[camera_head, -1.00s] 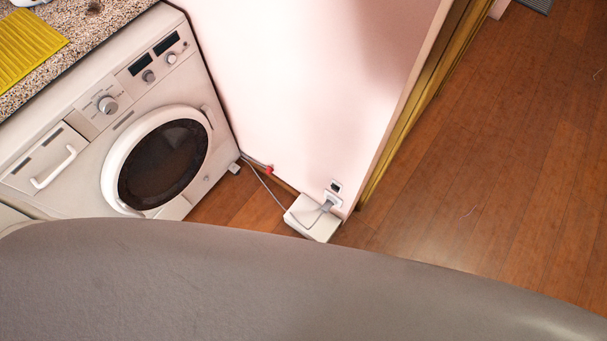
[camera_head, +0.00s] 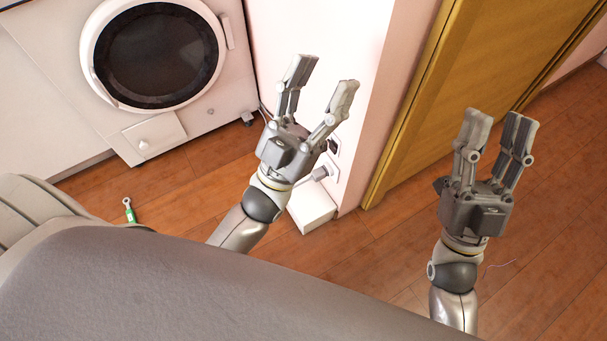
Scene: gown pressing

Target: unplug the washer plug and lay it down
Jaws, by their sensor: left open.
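The grey washer plug (camera_head: 321,173) sits in the white wall socket (camera_head: 333,169) low on the pale wall's end, above a white box on the floor. My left gripper (camera_head: 323,79) is open and empty, raised in front of the wall. Its palm and wrist are just left of the plug in the picture, and its fingers point up past it. The gripper and arm hide most of the cord. The washer (camera_head: 215,100) stands to the left. My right gripper (camera_head: 499,117) is open and empty, well to the right, over the floor and door area.
The white box (camera_head: 312,212) stands on the floor below the socket. A dark switch (camera_head: 334,146) is above the plug. A wooden door (camera_head: 460,75) is at the right. A small green-handled item (camera_head: 129,212) lies on the floor at left. The grey ironing-board-like surface (camera_head: 200,285) fills the foreground.

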